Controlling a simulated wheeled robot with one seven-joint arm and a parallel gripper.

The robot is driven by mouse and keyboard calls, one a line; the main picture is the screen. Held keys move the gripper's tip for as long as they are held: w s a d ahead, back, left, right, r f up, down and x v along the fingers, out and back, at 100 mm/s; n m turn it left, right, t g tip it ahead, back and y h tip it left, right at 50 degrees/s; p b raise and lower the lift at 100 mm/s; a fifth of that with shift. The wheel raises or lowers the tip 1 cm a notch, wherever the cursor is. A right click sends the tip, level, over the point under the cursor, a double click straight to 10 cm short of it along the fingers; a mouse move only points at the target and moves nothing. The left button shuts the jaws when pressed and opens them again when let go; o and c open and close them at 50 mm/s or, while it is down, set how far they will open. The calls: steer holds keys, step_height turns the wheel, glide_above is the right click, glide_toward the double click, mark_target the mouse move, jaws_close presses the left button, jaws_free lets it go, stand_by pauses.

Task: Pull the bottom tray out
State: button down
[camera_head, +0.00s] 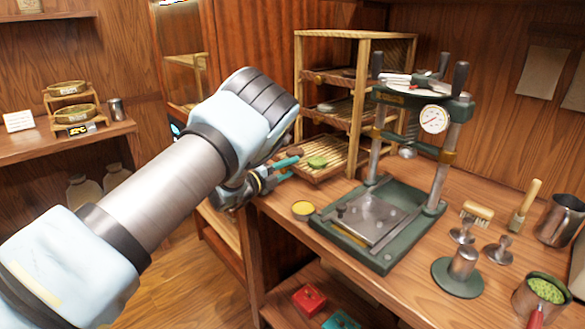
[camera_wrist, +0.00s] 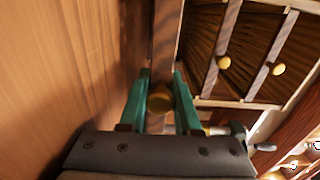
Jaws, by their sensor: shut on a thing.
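The wooden tray rack (camera_head: 416,50) stands at the back of the bench with several slatted trays. The bottom tray (camera_head: 330,172) appears to stick out past the trays above it, and a green tea cake (camera_head: 317,162) lies on it. In the wrist view the tray's wooden front bar (camera_wrist: 167,35) carries a round brass knob (camera_wrist: 160,98). My gripper (camera_head: 287,165) is at the left front of this tray. Its teal fingers (camera_wrist: 160,85) are shut on the knob, one on each side. In the head view the knob is hidden.
Upper trays show brass knobs (camera_wrist: 223,62) in the wrist view. A green press (camera_head: 385,215) stands right of the rack, close by. Open floor (camera_head: 190,265) lies left of the bench.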

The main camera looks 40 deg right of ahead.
steer(key=c, duration=0.6)
jaws_free()
steer(key=shift+c, duration=0.2)
steer(key=shift+a, duration=0.1)
steer(key=a+b, duration=0.1)
steer(key=a, duration=0.2)
steer(key=a+b, duration=0.1)
steer(key=a, duration=0.2)
steer(key=a+b, duration=0.1)
steer(key=a, duration=0.2)
steer(key=shift+w+a+f, duration=0.1)
steer(key=shift+w+a, duration=0.1)
steer(key=shift+w, duration=0.15)
steer(key=shift+a, duration=0.6)
